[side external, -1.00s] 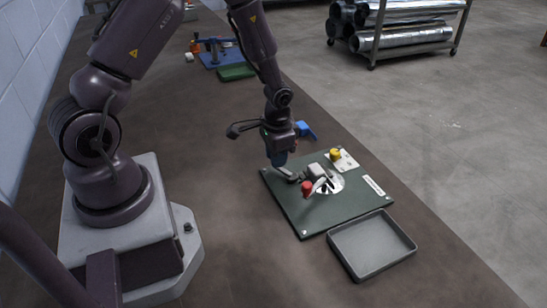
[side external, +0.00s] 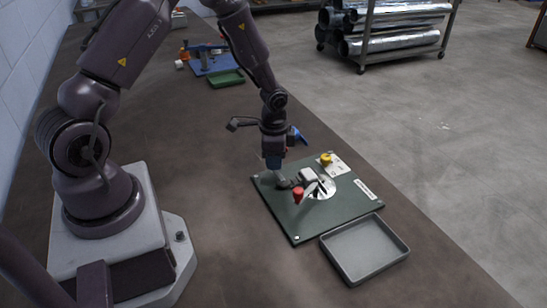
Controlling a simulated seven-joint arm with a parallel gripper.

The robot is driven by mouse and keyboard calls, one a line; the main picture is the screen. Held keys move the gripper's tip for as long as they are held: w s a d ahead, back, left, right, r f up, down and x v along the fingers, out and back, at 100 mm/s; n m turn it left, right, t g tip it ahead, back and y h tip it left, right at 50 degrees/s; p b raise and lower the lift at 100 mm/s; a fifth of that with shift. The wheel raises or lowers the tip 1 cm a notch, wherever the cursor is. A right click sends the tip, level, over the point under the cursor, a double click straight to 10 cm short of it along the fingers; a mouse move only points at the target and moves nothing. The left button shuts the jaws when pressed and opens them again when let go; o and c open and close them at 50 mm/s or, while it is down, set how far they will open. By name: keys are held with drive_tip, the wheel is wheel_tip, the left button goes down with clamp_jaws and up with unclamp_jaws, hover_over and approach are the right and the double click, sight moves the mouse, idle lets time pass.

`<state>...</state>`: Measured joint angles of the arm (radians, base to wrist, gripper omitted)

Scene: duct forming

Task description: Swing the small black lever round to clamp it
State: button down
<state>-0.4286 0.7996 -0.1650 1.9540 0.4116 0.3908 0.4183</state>
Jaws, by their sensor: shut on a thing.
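The clamp fixture sits on a dark green plate (side external: 325,217) on the bench. It has a grey block (side external: 308,175), a pale round disc and a red knob (side external: 298,195). My gripper (side external: 275,167) points down at the plate's back left part, beside the grey block. It is shut on the small black lever (side external: 284,183), of which only a short dark part shows below and right of the fingers. The fingers hide the rest, so the lever's exact angle cannot be told.
A yellow button (side external: 326,159) on a pale panel stands at the plate's back right. A blue-handled thing (side external: 298,135) lies behind my gripper. An empty grey tray (side external: 365,249) lies in front of the plate. A green tray (side external: 226,78) and a blue fixture (side external: 212,62) are farther back.

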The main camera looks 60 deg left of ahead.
drive_tip(key=shift+w+a, duration=0.1)
drive_tip(key=c, duration=1)
unclamp_jaws()
drive_tip(key=shift+r, duration=0.15)
drive_tip(key=r, duration=1.2)
drive_tip(key=shift+s+d+r, duration=0.2)
drive_tip(key=shift+d+r, duration=0.15)
drive_tip(key=shift+r, duration=0.05)
